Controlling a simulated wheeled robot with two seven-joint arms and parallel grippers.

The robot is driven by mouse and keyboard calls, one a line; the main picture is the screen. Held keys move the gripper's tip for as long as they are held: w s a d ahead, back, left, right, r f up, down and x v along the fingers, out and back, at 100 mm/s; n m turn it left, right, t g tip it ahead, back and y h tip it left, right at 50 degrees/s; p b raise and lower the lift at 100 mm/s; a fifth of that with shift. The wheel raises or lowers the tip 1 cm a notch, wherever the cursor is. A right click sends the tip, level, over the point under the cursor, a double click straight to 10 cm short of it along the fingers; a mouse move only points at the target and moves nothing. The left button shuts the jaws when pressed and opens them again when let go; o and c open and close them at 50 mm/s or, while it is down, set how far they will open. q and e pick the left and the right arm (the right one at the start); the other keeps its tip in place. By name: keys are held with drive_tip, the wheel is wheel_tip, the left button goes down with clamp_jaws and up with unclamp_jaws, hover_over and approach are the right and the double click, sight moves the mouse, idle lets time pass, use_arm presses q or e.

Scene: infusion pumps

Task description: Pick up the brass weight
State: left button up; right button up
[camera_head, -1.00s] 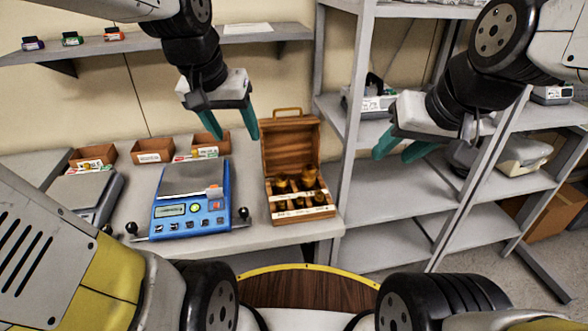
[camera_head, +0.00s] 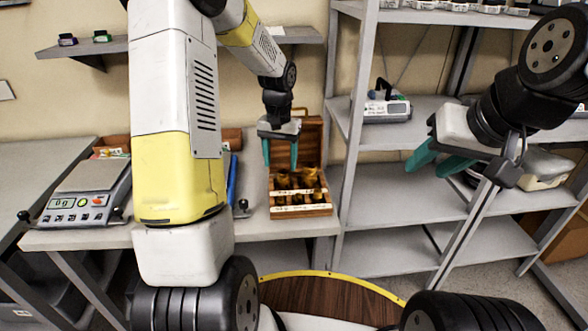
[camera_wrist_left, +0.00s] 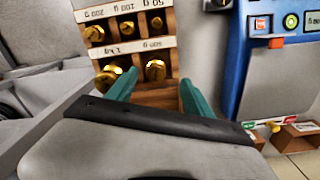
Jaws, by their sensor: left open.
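Several brass weights (camera_head: 309,176) stand in the compartments of an open wooden box (camera_head: 302,212) on the bench; which one is meant I cannot tell. My left gripper (camera_head: 280,164) is open and empty, pointing down over the left part of the box and hiding some of its raised lid. In the left wrist view, the weights (camera_wrist_left: 155,70) sit in labelled compartments just beyond the open fingers (camera_wrist_left: 158,93). Nothing is between those fingers. My right gripper (camera_head: 434,165) is open and empty in front of the shelving, away from the box.
A grey scale (camera_head: 88,190) stands on the bench at the left. The blue scale (camera_wrist_left: 280,85) is beside the box, mostly hidden by my left arm in the head view. A metal shelving rack (camera_head: 350,150) rises close to the box's right. A shelf (camera_head: 110,47) hangs behind.

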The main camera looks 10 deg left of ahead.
sight(283, 171)
use_arm(q)
drive_tip(key=f, duration=0.5)
drive_tip(key=shift+w+d+f, duration=0.1)
drive_tip(key=shift+d+f, duration=0.05)
drive_tip(key=shift+d, duration=0.25)
drive_tip(key=shift+c, duration=0.4)
clamp_jaws()
